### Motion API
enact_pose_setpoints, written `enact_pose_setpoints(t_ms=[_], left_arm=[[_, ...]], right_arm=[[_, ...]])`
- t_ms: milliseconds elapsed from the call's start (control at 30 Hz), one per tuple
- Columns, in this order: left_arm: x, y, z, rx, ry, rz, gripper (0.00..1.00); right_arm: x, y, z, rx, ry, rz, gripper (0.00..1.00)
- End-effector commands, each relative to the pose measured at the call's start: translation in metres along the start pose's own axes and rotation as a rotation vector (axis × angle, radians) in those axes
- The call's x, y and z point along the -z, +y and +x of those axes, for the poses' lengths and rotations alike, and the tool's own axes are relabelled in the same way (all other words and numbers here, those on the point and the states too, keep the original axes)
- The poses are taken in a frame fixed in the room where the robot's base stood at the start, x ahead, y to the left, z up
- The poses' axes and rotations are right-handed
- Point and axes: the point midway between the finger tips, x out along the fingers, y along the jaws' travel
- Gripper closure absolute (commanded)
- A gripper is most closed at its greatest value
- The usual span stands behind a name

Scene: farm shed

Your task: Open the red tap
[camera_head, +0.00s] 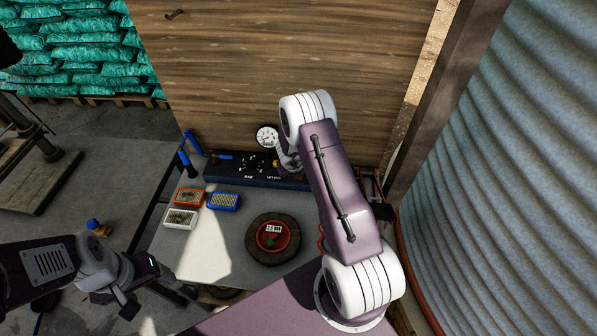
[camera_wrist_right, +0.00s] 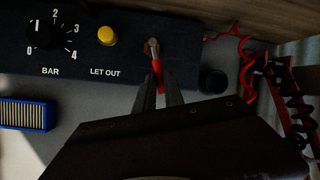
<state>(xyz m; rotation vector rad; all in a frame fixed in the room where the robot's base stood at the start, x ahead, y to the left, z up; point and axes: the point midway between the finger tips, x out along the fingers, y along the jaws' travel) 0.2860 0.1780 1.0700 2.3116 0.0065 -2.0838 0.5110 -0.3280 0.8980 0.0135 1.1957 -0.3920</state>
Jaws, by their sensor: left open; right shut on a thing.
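The red tap (camera_wrist_right: 157,73) is a small red lever on a brass-coloured fitting at the right part of a dark panel (camera_wrist_right: 110,55). In the right wrist view the lever points down toward my gripper. My right gripper (camera_wrist_right: 160,92) is shut on the red lever, with one finger on each side of it. In the head view my right arm hides the tap and the right gripper. My left gripper (camera_head: 148,297) is open and empty at the lower left, off the bench's left side.
The panel bears a BAR dial (camera_wrist_right: 44,33) and a yellow LET OUT button (camera_wrist_right: 106,36). A round gauge (camera_head: 266,136) stands behind it.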

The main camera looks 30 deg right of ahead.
Motion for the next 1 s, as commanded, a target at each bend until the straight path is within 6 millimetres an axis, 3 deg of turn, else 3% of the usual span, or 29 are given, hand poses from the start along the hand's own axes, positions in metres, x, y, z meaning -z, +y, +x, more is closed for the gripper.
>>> enact_pose_setpoints(t_ms=[100,133,200,533,800,1000], left_arm=[[0.000,0.000,0.000,0.000,0.000,0.000,0.26],[0.000,0.000,0.000,0.000,0.000,0.000,0.26],[0.000,0.000,0.000,0.000,0.000,0.000,0.26],[0.000,0.000,-0.001,0.000,0.000,0.000,0.26],[0.001,0.000,-0.010,0.000,0.000,0.000,0.26],[0.002,0.000,-0.016,0.000,0.000,0.000,0.26]], right_arm=[[-0.004,0.000,-0.001,0.000,-0.007,0.000,1.00],[-0.004,0.000,-0.001,0.000,-0.007,0.000,0.78],[-0.003,0.000,-0.001,0.000,-0.007,0.000,0.65],[-0.002,0.000,-0.005,-0.001,-0.004,0.000,0.65],[-0.004,0.000,-0.064,-0.001,-0.007,0.000,0.65],[-0.003,0.000,-0.089,0.000,-0.005,0.000,0.65]])
